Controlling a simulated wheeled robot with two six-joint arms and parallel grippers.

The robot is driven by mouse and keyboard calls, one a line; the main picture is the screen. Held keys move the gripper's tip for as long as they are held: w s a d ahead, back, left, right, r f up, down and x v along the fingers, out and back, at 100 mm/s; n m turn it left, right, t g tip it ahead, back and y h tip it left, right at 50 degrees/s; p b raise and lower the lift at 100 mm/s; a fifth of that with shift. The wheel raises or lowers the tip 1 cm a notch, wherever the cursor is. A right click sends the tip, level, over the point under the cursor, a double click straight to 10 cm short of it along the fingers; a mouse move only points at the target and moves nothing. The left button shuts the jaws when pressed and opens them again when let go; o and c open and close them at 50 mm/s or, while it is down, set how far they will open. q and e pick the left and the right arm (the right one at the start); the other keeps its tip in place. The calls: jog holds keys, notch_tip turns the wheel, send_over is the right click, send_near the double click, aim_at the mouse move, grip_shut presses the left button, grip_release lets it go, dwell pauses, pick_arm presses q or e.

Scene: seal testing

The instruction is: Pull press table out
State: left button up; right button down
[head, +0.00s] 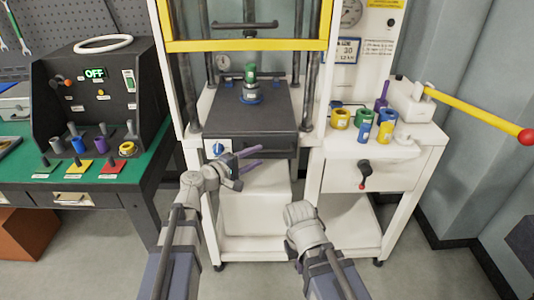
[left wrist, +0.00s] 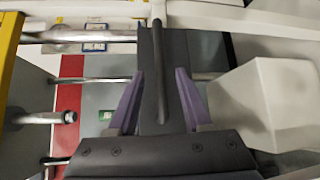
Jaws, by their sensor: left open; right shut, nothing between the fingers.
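The press table (head: 272,98) is a dark grey slab between the posts of the white press. In the left wrist view, a dark bar handle (left wrist: 169,70) runs between the open fingers (left wrist: 157,95), with gaps on both sides. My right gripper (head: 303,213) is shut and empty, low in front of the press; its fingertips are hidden.
A yellow guard bar (head: 247,45) crosses the press above the table. A side shelf (head: 385,150) holds several coloured rings, and a yellow lever (head: 480,113) sticks out right. A green-topped bench (head: 112,172) stands left. Floor in front is clear.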

aim_at(267, 150)
pick_arm(q)
jog(key=shift+b+x, duration=0.35)
jog(key=shift+x, duration=2.4)
grip_shut()
